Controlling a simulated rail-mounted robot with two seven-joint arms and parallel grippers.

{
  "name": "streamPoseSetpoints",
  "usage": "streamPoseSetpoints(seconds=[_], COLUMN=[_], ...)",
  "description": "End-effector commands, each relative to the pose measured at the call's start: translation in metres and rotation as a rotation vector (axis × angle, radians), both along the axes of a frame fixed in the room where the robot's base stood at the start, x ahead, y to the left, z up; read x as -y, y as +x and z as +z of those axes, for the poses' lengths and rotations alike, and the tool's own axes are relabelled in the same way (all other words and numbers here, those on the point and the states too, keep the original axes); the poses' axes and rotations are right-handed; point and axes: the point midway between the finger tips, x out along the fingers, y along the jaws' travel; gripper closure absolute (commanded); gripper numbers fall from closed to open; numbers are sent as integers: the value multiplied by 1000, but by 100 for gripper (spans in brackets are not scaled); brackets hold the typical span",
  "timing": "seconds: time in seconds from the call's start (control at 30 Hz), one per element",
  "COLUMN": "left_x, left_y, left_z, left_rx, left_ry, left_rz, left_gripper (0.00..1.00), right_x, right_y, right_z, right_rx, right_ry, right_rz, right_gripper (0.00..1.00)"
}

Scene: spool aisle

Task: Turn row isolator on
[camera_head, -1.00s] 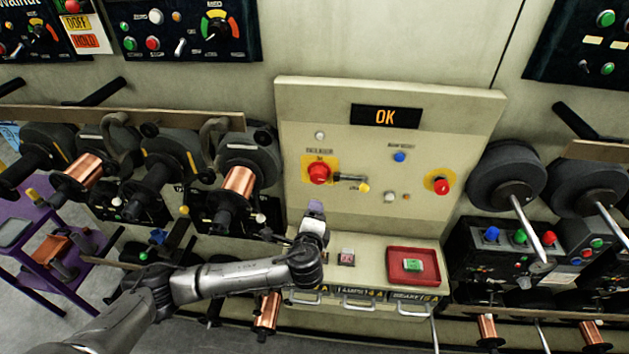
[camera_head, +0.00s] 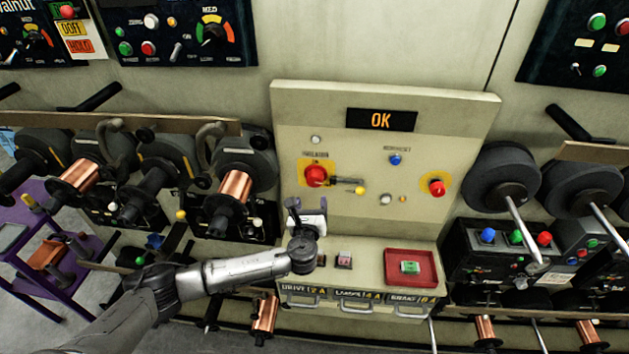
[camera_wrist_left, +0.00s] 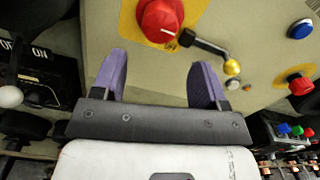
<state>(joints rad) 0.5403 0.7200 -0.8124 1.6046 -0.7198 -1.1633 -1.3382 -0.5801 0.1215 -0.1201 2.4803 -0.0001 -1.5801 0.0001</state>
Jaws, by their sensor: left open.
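The row isolator is a red rotary knob (camera_head: 316,175) on a yellow plate on the beige panel (camera_head: 300,110). A dark lever with a yellow ball end (camera_head: 359,190) extends to its right. In the left wrist view the red knob (camera_wrist_left: 160,18) is at the top, with a white mark on its face, just beyond the fingertips. My left gripper (camera_head: 307,203) is below the knob, apart from it. Its purple fingers (camera_wrist_left: 157,78) are spread with nothing between them. The right gripper is not in view.
The panel also bears an OK display (camera_head: 381,120), a blue button (camera_head: 395,160) and a second red button (camera_head: 437,188). A red tray (camera_head: 411,280) sits on the ledge below. Copper spools (camera_head: 236,186) flank the panel's left; dark reels (camera_head: 503,175) are right.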

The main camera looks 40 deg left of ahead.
Motion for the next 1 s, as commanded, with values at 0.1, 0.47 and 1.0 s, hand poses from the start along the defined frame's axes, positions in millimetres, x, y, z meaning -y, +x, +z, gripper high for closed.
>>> streamPoseSetpoints(seconds=[0.1, 0.47, 1.0], left_x=[-13, -42, -52], left_y=[21, 67, 83], left_z=[2, 0, 0], left_rx=[1, 1, 0], left_ry=[-1, -2, -4], left_rz=[2, 2, 0], left_gripper=[33, 33, 33], right_x=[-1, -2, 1], right_y=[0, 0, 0], right_z=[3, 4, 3], right_rx=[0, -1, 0], right_ry=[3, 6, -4], right_rz=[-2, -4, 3], right_gripper=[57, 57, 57])
